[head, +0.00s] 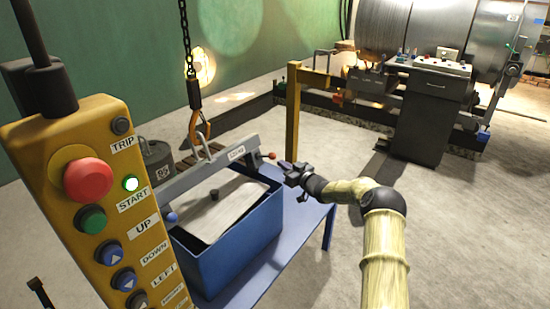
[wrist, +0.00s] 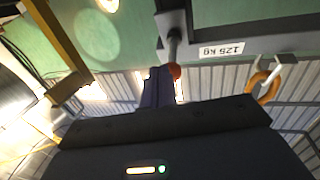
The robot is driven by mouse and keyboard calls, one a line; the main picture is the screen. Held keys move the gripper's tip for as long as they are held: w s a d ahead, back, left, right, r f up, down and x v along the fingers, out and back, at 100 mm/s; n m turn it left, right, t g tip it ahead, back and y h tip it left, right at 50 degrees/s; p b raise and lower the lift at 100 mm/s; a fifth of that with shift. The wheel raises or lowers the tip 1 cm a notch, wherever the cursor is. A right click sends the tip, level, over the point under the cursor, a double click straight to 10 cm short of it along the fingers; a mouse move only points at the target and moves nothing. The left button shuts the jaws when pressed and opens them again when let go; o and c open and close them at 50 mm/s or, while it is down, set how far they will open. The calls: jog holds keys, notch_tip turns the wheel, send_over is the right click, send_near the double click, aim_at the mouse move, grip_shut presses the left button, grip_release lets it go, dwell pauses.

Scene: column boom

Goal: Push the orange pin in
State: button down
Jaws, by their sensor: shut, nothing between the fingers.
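The orange pin (head: 271,156) sticks out of the right end of the grey lifting beam (head: 196,178) in the head view. In the wrist view its orange-red tip (wrist: 174,71) sits at the end of a grey shaft projecting from the beam (wrist: 262,38), which bears a "125 kg" label. My gripper (head: 285,165) is shut and empty, just right of the pin in the head view. In the wrist view its fingers (wrist: 157,88) end right beside the orange tip. I cannot tell whether they touch it. The pin's inner end is hidden in the beam.
An orange hook (head: 198,130) on a chain holds the beam above a blue bin (head: 230,240) on a blue table (head: 305,215). A yellow button pendant (head: 95,200) fills the left foreground. A yellow post (head: 293,125) stands behind my gripper.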

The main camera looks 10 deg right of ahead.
jog(key=shift+a+b+x, duration=0.25)
jog(key=shift+b+x, duration=0.3)
jog(key=shift+x, duration=0.85)
jog(key=shift+w+a+r+b, duration=0.3)
jog(key=shift+w+a+r, duration=0.1)
jog(key=shift+w+a, duration=0.25)
jog(key=shift+s, duration=0.1)
jog(key=d+p+v, duration=0.1)
jog(key=v, duration=0.6)
jog(key=shift+w+d+f, duration=0.15)
jog(key=shift+w+f, duration=0.15)
jog(key=shift+w, duration=0.1)
